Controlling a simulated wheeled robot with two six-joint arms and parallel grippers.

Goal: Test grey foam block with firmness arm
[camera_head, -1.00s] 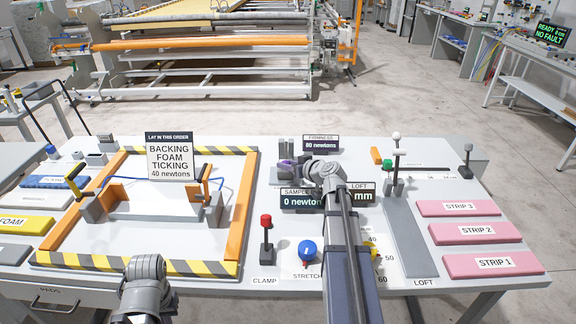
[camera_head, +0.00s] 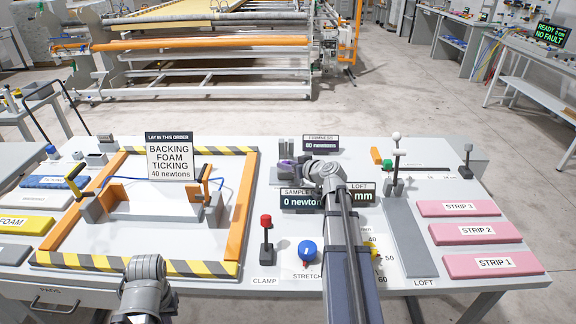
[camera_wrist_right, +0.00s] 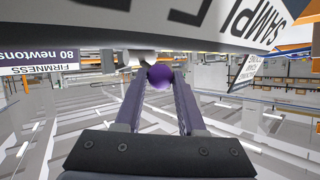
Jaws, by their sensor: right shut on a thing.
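My right gripper (camera_head: 287,167) is at the firmness station, partly hidden by my own wrist. In the right wrist view its two dark fingers are shut on a round purple knob (camera_wrist_right: 161,76), which sits between the fingertips. The firmness sign (camera_head: 321,144) stands behind and reads 80 newtons in the right wrist view (camera_wrist_right: 38,68). The sample display (camera_head: 301,201) reads 0 newtons. I cannot make out a grey foam block under the firmness arm; my wrist covers part of that area. My left arm shows at the bottom, but its gripper is out of view.
A striped frame (camera_head: 245,210) with a grey clamp bar fills the left of the table. A red-knobbed clamp lever (camera_head: 266,240) and blue stretch knob (camera_head: 307,252) stand in front. The white-knobbed loft lever (camera_head: 396,165) and pink strips (camera_head: 475,233) are on the right.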

